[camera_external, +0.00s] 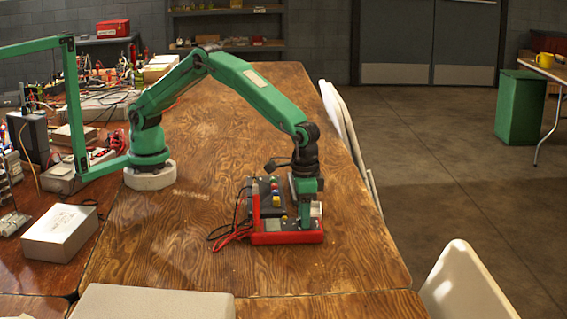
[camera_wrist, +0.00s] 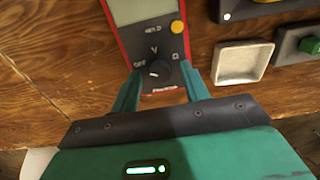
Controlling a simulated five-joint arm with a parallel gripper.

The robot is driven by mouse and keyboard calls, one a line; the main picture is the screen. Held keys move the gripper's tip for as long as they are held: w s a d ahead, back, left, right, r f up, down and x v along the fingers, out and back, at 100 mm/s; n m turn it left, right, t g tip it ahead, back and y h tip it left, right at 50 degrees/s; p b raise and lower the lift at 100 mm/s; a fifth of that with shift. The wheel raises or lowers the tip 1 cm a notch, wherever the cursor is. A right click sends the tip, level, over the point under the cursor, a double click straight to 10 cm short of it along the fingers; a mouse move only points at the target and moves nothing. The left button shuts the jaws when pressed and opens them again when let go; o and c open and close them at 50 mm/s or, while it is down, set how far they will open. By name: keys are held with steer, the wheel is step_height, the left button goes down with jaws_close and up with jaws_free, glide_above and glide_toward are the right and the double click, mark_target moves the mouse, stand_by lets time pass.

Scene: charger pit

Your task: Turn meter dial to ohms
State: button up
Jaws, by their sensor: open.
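The meter (camera_wrist: 149,12) has a red edge, a grey screen, and a yellow button beside the word HOLD. Its black dial (camera_wrist: 160,72) sits below the screen, with OFF at its left, V above it and the ohm sign at its right. The dial has a small white mark, but I cannot tell surely which label it points to. My gripper (camera_wrist: 161,70) is open, with one green finger on each side of the dial; contact is unclear. In the external view my gripper (camera_external: 306,212) is low over the red-edged meter (camera_external: 288,238), hiding part of it.
A dark box with coloured buttons (camera_external: 264,190) stands close behind the meter, with red and black cables at its left. A pale square tray (camera_wrist: 240,62) and a dark unit with a green button (camera_wrist: 311,46) are at the right.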

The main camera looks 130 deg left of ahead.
steer(key=c, duration=1)
steer(key=shift+m, duration=0.3)
steer(key=m, duration=0.4)
steer(key=shift+m, duration=0.4)
jaws_close()
steer(key=m, duration=1.1)
steer(key=shift+m, duration=0.4)
steer(key=m, duration=0.6)
steer(key=shift+m, duration=0.4)
